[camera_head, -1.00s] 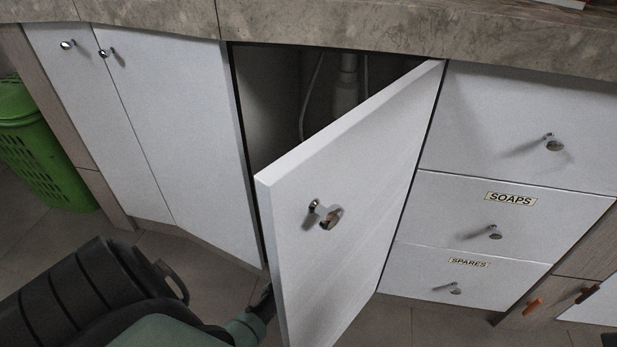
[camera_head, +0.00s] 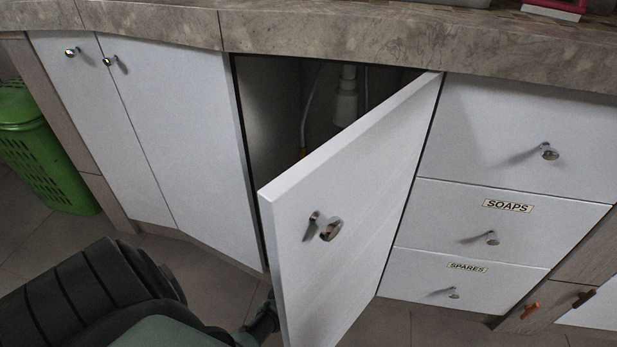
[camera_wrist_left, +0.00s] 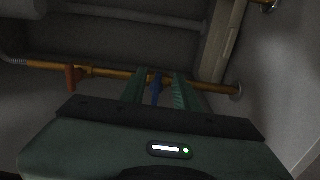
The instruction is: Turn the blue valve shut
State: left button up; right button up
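In the left wrist view a blue valve handle (camera_wrist_left: 156,88) sits on a copper-coloured pipe (camera_wrist_left: 110,73) inside the cabinet. It points across the pipe, toward my gripper. The two green fingers of my left gripper (camera_wrist_left: 159,92) stand apart, one on each side of the blue handle, with gaps showing. I cannot tell how deep the handle sits between them. In the head view my left arm reaches behind the open cabinet door (camera_head: 370,190), which hides the gripper and the valve. My right gripper is not in view.
A second, orange-red handle (camera_wrist_left: 72,78) is on the same pipe to the left. In the head view a white drain pipe (camera_head: 346,100) hangs in the cabinet. Drawers stand to the right of the door, and a green bin (camera_head: 45,160) at the far left.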

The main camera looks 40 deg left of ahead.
pick_arm(q)
jog(key=shift+p+v, duration=0.4)
jog(key=shift+v, duration=1.5)
